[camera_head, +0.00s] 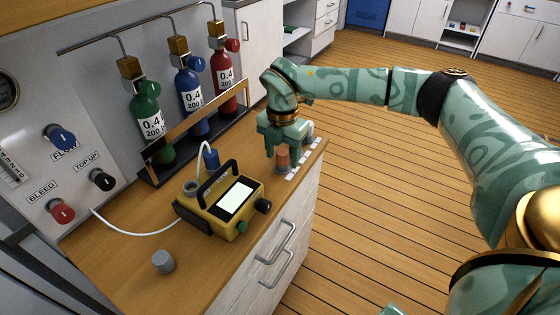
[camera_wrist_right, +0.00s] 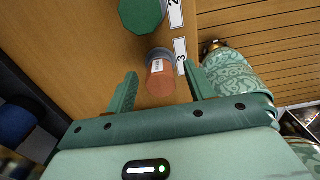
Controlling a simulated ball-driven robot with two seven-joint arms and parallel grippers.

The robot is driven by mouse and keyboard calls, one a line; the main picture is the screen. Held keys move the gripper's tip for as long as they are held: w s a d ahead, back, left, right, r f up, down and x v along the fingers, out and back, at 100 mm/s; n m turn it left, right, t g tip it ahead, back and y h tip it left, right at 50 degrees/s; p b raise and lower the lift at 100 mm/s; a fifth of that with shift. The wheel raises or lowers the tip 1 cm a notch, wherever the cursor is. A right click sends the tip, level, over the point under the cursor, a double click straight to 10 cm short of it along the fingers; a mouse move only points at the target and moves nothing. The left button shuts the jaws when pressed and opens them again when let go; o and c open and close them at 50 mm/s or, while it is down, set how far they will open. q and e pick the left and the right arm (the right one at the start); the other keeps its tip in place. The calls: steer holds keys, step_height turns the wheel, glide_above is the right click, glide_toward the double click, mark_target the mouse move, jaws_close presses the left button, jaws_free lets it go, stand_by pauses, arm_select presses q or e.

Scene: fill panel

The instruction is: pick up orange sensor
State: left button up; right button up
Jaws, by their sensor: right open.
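The orange sensor (camera_head: 283,157) is a small upright cylinder near the right edge of the wooden counter. In the right wrist view the orange sensor (camera_wrist_right: 160,82) has a grey lower part with a white label and sits beside the tag marked 3. My right gripper (camera_head: 285,140) is over it, pointing down. In the wrist view the right gripper (camera_wrist_right: 161,82) is open, with one finger on each side of the sensor and a visible gap to each. My left gripper is not in view.
A green round-topped item (camera_wrist_right: 142,14) stands near the tag marked 2. A yellow device (camera_head: 225,202) with a handle and screen stands left of the gripper. A grey cylinder (camera_head: 163,262) is nearer. Green, blue and red bottles (camera_head: 147,118) stand in a rack behind.

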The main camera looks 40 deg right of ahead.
steer(key=shift+s, duration=0.1)
steer(key=c, duration=1)
steer(key=shift+r, duration=0.1)
steer(key=shift+c, duration=0.2)
